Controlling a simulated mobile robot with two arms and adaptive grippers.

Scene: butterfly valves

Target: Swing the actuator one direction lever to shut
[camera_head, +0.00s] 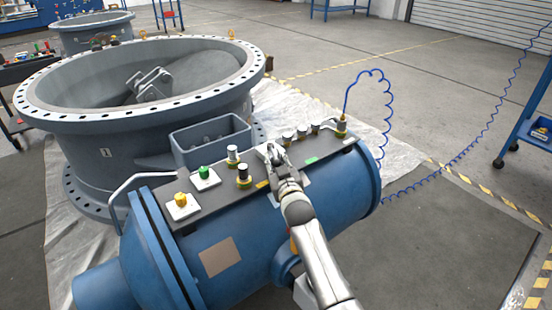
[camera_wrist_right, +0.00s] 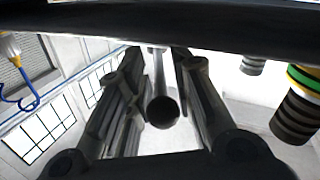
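The blue cylindrical actuator (camera_head: 232,232) lies in front of the large grey valve body (camera_head: 85,145), with a dark control panel (camera_head: 222,195) along its top. My right gripper (camera_head: 271,153) is at the middle of this panel and covers what is under it. In the right wrist view, a dark round-ended lever (camera_wrist_right: 163,110) with a thin lighter stem stands between the two fingers of the right gripper (camera_wrist_right: 158,60). Light gaps show on both sides of the lever, so the fingers are around it without visible contact. My left gripper is not in view.
A green button (camera_head: 204,173) and a yellow button (camera_head: 181,200) sit on the panel's left part. A black-topped fitting (camera_head: 244,175) stands close left of my gripper. Several fittings (camera_head: 302,131) and a coiled blue hose (camera_head: 389,110) are to the right. A grey open box (camera_head: 210,141) stands behind.

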